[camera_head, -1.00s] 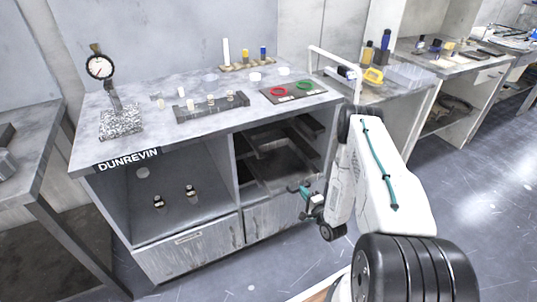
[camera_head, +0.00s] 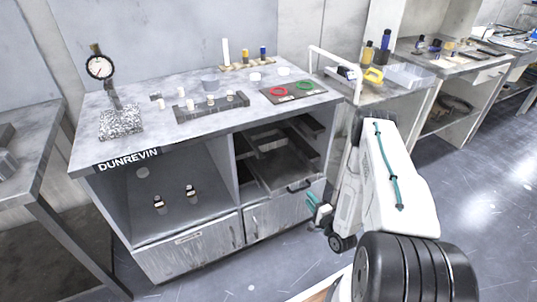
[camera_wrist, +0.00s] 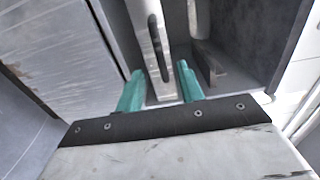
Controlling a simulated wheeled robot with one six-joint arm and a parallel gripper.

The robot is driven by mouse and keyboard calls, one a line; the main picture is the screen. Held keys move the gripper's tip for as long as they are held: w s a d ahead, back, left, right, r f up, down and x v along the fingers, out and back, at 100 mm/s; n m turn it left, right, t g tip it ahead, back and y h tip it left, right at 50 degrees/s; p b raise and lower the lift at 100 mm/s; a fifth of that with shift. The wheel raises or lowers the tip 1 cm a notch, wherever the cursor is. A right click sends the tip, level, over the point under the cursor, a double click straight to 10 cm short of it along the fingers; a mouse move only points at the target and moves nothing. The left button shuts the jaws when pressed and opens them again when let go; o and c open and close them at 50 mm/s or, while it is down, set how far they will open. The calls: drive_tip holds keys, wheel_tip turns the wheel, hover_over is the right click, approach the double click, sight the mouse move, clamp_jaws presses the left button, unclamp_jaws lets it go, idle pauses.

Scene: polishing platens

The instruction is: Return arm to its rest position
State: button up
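My gripper (camera_head: 314,206) is at the front right of the DUNREVIN bench, low by the lower cabinet front. Its two teal fingers show in the wrist view (camera_wrist: 160,88), apart with nothing between them. Beyond the fingers, the wrist view shows a dark handle slot on a pale drawer front (camera_wrist: 143,20). My arm is folded down on the right of the head view. The fingers look clear of the cabinet, though the exact gap is hard to tell.
The bench (camera_head: 150,110) carries a dial gauge (camera_head: 100,68), a dark block rack (camera_head: 212,106) and a mat with red and green rings (camera_head: 293,90). An open drawer (camera_head: 285,172) sits in its right bay. Open floor (camera_head: 480,215) lies to the right.

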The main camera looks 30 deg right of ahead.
drive_tip(key=s+f+n+g, duration=0.5)
drive_tip(key=s+f+g, duration=0.25)
drive_tip(key=f, duration=0.25)
wheel_tip(320, 180, up, 17)
drive_tip(key=s+d+n+g, duration=0.2)
drive_tip(key=n+g, duration=0.4)
drive_tip(key=g, duration=0.3)
drive_tip(key=s+a+r+n+g, duration=0.1)
drive_tip(key=s+a+r+g, duration=0.15)
drive_tip(key=r, duration=0.75)
drive_tip(key=s+a+r+n+g, duration=0.1)
drive_tip(key=a+r, duration=0.3)
drive_tip(key=r, duration=0.5)
drive_tip(key=s+a+r+n+t, duration=0.1)
drive_tip(key=s+a+r, duration=0.4)
drive_tip(key=r, duration=0.4)
drive_tip(key=s+a+r+n+t, duration=0.1)
drive_tip(key=s+a+r+n, duration=0.1)
drive_tip(key=s+a+r, duration=0.3)
drive_tip(key=s+a+r+n+t, duration=0.1)
drive_tip(key=s+a+r, duration=0.4)
drive_tip(key=r, duration=0.8)
drive_tip(key=shift+s+a+r+n, duration=0.2)
drive_tip(key=shift+a+n, duration=0.3)
drive_tip(key=shift+a, duration=0.7)
